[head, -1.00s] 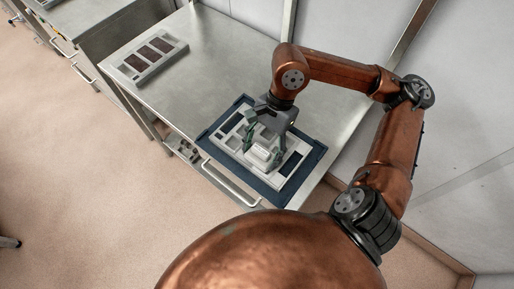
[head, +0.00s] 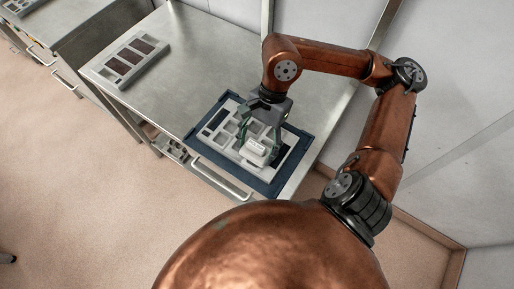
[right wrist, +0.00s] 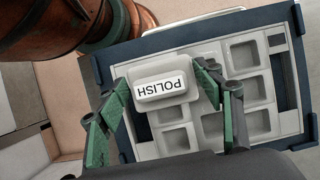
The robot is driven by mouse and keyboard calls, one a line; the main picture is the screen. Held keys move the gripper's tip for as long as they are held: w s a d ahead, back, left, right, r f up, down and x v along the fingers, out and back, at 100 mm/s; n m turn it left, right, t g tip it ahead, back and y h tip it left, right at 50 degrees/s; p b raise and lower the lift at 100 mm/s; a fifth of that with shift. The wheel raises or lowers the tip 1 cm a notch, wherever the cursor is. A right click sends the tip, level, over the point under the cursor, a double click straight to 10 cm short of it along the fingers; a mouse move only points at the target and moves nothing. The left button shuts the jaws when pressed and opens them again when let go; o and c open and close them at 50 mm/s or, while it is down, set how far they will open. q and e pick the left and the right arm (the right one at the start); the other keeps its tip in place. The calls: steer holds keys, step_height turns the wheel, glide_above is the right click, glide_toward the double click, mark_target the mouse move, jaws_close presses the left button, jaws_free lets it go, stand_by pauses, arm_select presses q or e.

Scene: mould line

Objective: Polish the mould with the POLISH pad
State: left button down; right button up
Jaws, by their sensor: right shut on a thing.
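The white POLISH pad (head: 256,150) is held between the fingers of my right gripper (head: 260,142). In the right wrist view the pad (right wrist: 160,87) shows its label upside down between the green fingers. The mould (head: 294,141) is a pale grey plate with several square pockets, lying flat in a dark blue frame (head: 271,189) on the metal bench. The pad is over the front right part of the mould in the head view. Its underside is hidden, so I cannot tell whether it touches the mould. My left gripper is not in view.
A grey holder (head: 152,52) with several dark panels lies on the far left of the metal bench (head: 205,60). The bench between it and the frame is clear. A handle (head: 220,180) runs along the front edge. A pale wall stands at the right.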

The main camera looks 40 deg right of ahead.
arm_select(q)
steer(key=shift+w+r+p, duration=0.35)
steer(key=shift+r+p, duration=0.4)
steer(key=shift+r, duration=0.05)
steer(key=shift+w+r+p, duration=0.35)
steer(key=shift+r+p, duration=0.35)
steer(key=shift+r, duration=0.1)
arm_select(e)
steer(key=shift+r, duration=3.1)
